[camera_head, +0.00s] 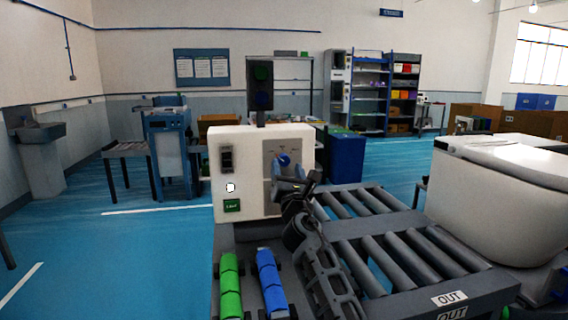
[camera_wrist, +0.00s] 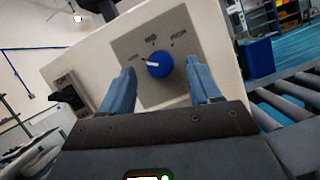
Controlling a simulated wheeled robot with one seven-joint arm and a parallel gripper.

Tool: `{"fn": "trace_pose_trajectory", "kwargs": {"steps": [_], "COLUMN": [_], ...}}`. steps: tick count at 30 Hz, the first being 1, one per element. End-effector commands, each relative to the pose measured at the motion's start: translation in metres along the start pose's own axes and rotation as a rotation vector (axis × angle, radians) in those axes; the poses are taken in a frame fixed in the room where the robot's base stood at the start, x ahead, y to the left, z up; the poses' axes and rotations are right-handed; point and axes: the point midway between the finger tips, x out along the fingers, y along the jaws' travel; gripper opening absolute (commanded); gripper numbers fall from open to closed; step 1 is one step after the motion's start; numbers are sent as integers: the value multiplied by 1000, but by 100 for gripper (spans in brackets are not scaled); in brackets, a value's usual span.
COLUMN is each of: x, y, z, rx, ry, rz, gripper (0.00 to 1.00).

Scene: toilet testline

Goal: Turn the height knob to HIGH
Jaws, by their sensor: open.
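The height knob (camera_wrist: 160,65) is a round blue dial with a pale and orange pointer mark, on a grey plate (camera_wrist: 180,92) with several printed labels around it. In the wrist view its pointer aims to the left, toward the left label. In the head view the knob (camera_head: 284,159) sits on the front of a white control box (camera_head: 238,150). My gripper (camera_wrist: 161,82) is open, its two blue fingers on either side of the knob in the picture. I cannot tell how far the fingertips are from the panel. No contact with the knob is visible.
A roller conveyor (camera_head: 400,250) lies to the right, with a white toilet (camera_head: 495,190) beyond.

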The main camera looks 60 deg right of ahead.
Motion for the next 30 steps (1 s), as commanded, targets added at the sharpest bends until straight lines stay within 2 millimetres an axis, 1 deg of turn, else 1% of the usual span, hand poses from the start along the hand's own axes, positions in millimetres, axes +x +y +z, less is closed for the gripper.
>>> {"fn": "trace_pose_trajectory", "kwargs": {"steps": [1, 6, 10, 17, 30], "x": [8, 25, 30, 30, 30], "y": [0, 0, 0, 0, 0], "z": [1, 0, 0, 0, 0], "rx": [0, 1, 1, 2, 2], "ry": [-1, 0, 1, 1, 1], "rz": [0, 1, 1, 1, 1], "gripper": [62, 62, 62, 62, 21]}}
